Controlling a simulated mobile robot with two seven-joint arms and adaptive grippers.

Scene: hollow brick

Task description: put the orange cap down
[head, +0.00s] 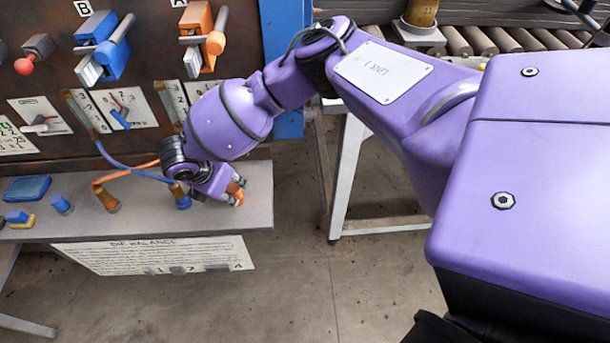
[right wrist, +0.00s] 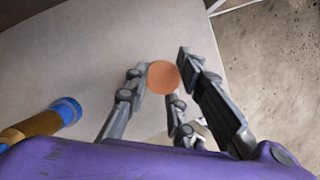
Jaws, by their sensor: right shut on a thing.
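The orange cap (head: 236,189) is between the fingers of my right gripper (head: 232,193), at the right end of the grey shelf. In the right wrist view the cap (right wrist: 163,77) shows as a round orange disc held at the fingertips of the right gripper (right wrist: 160,85), with the grey shelf surface (right wrist: 70,60) behind it. I cannot tell whether the cap touches the shelf. My left gripper is not in view.
A blue-ended brass fitting (head: 181,195) stands close left of my right gripper, and an orange-hosed one (head: 107,200) farther left. A blue cap (head: 61,204) and a blue tray (head: 27,188) lie at the left. The shelf's right edge is close to the gripper.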

